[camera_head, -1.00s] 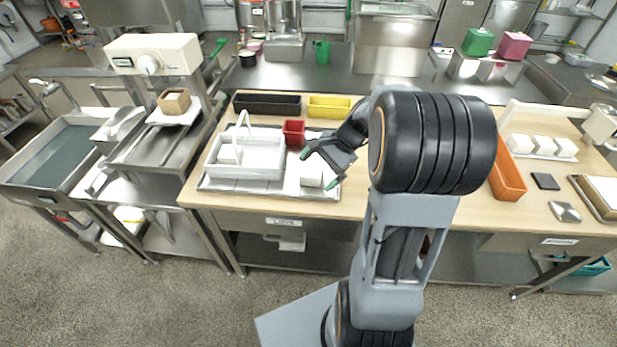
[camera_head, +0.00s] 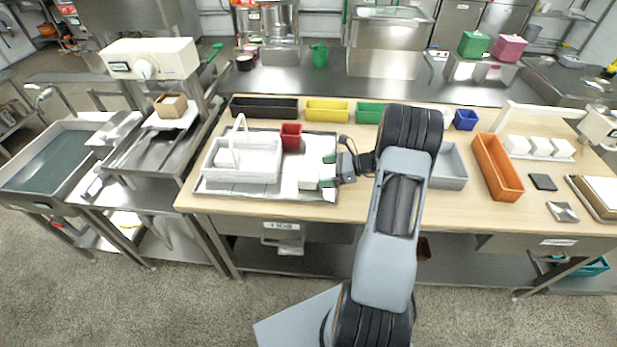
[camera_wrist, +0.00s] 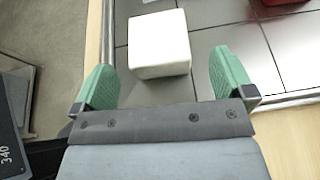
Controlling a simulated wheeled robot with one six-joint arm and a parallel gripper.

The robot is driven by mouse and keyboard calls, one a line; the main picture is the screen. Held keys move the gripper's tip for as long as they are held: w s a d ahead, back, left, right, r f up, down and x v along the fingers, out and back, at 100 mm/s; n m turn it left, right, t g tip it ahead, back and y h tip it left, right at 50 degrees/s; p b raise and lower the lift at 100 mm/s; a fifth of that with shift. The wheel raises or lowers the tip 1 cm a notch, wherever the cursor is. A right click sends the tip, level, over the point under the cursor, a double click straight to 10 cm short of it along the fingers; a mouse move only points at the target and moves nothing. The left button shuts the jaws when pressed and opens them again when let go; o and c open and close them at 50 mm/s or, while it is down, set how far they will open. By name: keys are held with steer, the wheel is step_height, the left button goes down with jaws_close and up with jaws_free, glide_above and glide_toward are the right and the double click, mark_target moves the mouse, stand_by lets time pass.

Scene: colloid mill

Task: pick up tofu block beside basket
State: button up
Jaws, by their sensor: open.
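A white tofu block (camera_head: 308,176) sits on the grey metal tray (camera_head: 318,145), just right of the white basket (camera_head: 262,159). The basket has a tall handle and holds a white piece. In the wrist view the block (camera_wrist: 159,44) lies ahead of my gripper (camera_wrist: 162,75), between the lines of its two green fingertips, slightly left of centre. The fingers are open with nothing between them, and the block appears just beyond the tips. In the head view my gripper (camera_head: 329,172) is at the tray's right edge, beside the block.
A red container (camera_head: 290,135) stands on the tray behind the block. Black (camera_head: 264,107) and yellow (camera_head: 328,111) bins line the table's back. A grey bin (camera_head: 449,167) and an orange bin (camera_head: 497,166) stand right of my arm.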

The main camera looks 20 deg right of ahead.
mark_target(315, 174)
steer(key=shift+p+x, duration=0.55)
steer(key=shift+x, duration=2.7)
steer(key=shift+s+f, duration=0.1)
steer(key=shift+f, duration=0.05)
steer(key=shift+c, duration=0.4)
steer(key=c, duration=0.7)
steer(key=shift+o, duration=0.2)
